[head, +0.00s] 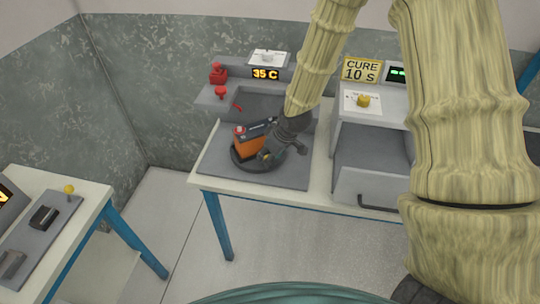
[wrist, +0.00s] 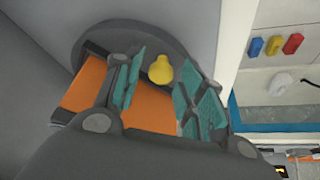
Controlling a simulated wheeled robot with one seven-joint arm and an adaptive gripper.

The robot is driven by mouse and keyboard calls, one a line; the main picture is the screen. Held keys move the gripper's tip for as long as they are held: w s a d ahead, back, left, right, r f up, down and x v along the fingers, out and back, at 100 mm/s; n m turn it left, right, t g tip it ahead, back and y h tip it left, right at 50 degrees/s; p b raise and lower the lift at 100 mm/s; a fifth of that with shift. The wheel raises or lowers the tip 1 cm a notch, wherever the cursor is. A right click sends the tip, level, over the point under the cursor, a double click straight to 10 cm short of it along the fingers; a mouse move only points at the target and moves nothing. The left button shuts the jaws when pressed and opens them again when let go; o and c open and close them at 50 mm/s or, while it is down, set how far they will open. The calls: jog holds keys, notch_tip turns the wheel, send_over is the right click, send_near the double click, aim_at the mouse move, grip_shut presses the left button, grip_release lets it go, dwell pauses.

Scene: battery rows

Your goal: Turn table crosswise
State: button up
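The dark round turntable (head: 238,164) lies on a grey plate on the white workbench; its rim also shows in the wrist view (wrist: 92,30). An orange battery with a dark top (head: 243,147) stands on it and appears under my fingers in the wrist view (wrist: 82,88). A yellow knob (wrist: 160,69) sits near the turntable's edge; in the head view it is small and partly hidden by my gripper (head: 274,153). In the wrist view my gripper (wrist: 163,88) is open, its two teal-padded fingers on either side of the knob, with gaps visible.
To the right stands a CURE 10 s unit (head: 362,70) with an open bay and a handled front. A side table (head: 88,192) is at left, with floor between.

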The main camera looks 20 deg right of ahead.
dwell(0.3)
jog(key=v, duration=1.2)
dwell(0.3)
